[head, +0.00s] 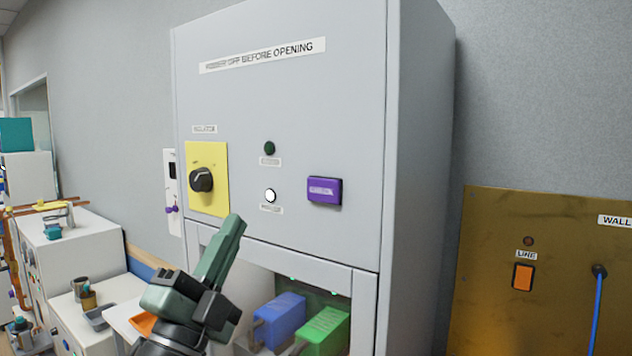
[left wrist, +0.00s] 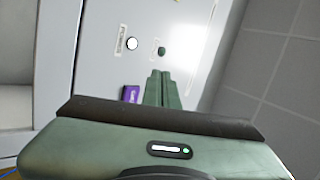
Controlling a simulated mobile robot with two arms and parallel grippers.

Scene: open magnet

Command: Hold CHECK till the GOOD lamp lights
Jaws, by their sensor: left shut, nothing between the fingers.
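The purple button (head: 325,190), its label blurred but seemingly CHECK, sits on the grey cabinet's front. A dark green lamp (head: 269,148) looks unlit; its small label is unreadable. A white lamp (head: 270,195) below it looks bright. My left gripper (head: 234,228) is shut and empty, its fingers pointing up, below and left of the button and apart from it in the head view. In the left wrist view, the closed fingers (left wrist: 162,88) point toward the panel, with the purple button (left wrist: 131,94) just to their left and the green lamp (left wrist: 162,51) beyond their tips. My right gripper is out of view.
A black rotary knob (head: 201,180) on a yellow plate is left of the lamps. Below, an open bay holds a blue block (head: 280,318) and a green block (head: 322,332). A brass wall panel (head: 500,270) with an orange switch (head: 523,277) stands right.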

